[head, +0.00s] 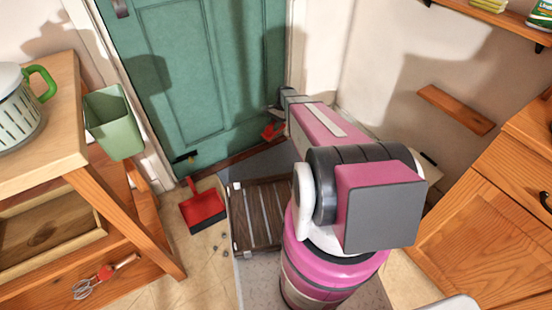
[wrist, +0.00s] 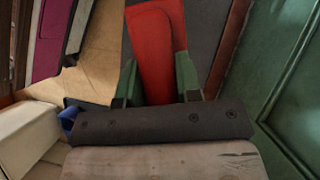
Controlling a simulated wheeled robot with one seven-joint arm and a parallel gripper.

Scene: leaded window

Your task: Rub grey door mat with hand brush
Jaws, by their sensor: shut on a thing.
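The grey door mat (head: 265,158) lies on the floor in front of the green door, partly covered from view by my arm and a slatted wooden piece. Dark grey mat surface (wrist: 202,28) also shows behind the brush in the wrist view. My gripper (wrist: 157,72) has green fingers shut on a red thing, which I take as the hand brush (wrist: 153,40). In the head view the red brush (head: 272,131) shows near the foot of the door, at the mat's far side. Its bristles are hidden, so I cannot tell whether it touches the mat.
A red dustpan (head: 203,207) lies on the floor left of the mat, with small dark crumbs nearby. A slatted dark wooden piece (head: 257,217) stands at the mat's near side. The green door (head: 205,75) is close behind. A wooden bench (head: 75,130) stands left, a wooden cabinet (head: 480,220) right.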

